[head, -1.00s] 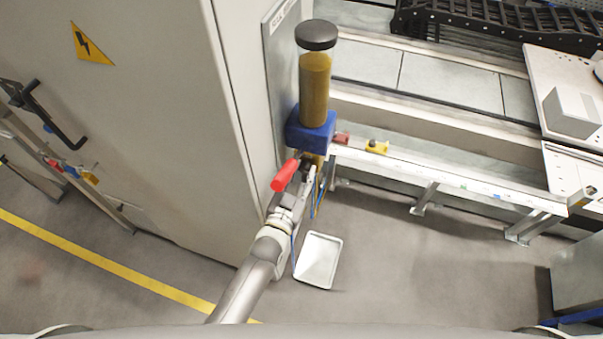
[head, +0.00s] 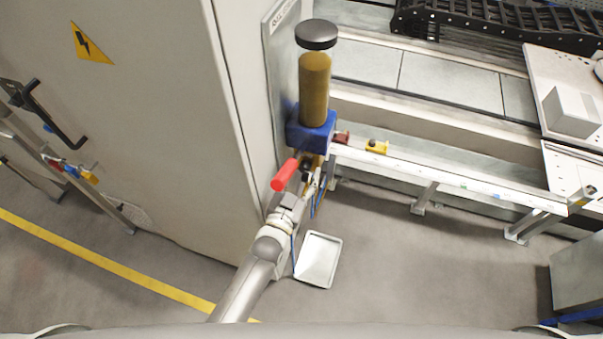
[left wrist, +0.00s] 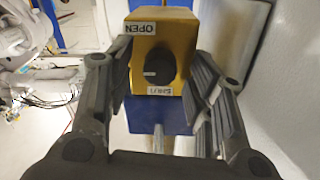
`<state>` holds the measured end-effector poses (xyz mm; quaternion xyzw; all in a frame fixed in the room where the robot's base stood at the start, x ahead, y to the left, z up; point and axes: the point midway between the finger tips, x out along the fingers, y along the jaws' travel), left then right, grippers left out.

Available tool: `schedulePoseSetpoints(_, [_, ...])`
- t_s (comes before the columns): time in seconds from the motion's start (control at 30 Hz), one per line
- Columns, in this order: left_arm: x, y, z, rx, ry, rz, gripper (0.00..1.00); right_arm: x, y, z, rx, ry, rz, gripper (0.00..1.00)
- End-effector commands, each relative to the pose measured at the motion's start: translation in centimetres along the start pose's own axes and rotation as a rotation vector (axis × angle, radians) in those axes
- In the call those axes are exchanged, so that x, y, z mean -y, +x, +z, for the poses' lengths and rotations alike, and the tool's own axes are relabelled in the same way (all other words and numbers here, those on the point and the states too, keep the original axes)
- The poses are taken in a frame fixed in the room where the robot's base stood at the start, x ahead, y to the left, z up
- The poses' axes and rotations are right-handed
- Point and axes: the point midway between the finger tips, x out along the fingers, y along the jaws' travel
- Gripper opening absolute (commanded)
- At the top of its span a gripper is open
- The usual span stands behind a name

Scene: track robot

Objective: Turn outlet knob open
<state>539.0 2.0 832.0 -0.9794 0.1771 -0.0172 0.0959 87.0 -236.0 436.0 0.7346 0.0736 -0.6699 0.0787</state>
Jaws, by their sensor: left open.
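The outlet knob (left wrist: 156,67) is round and black, on the front of a yellow block (left wrist: 142,45) in the left wrist view. A short pale mark lies on the knob's left side. An upside-down OPEN label (left wrist: 140,28) is above it and an upside-down SHUT label (left wrist: 159,91) below. My left gripper (left wrist: 164,80) is open, with one finger on each side of the block and knob; I cannot tell whether they touch. In the head view my left gripper (head: 309,177) is below the blue bracket and largely hides the knob. My right gripper is not in view.
A blue bracket (head: 311,131) holds an amber cylinder (head: 314,90) with a black cap. A red handle (head: 285,175) sticks out just left of the gripper. A cabinet (head: 165,130) stands close on the left. A tray (head: 318,260) lies on the floor; floor to its right is clear.

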Motion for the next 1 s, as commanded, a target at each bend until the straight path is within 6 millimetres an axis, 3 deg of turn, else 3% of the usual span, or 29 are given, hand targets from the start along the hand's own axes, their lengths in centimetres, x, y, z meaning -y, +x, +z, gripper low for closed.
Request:
schedulePoseSetpoints(0.17, [0.0,-1.3,0.1,0.002,0.001,0.000,0.49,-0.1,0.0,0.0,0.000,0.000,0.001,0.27])
schedulePoseSetpoints(0.5, [0.0,-8.1,0.1,0.004,0.000,0.001,0.49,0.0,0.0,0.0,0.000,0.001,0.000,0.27])
schedulePoseSetpoints(0.7, [0.0,-11.0,0.1,0.002,0.000,0.001,0.49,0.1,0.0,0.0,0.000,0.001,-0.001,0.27])
schedulePoseSetpoints(1.0, [0.0,-12.0,0.0,-0.001,0.000,0.000,0.49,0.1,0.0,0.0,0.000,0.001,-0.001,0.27])
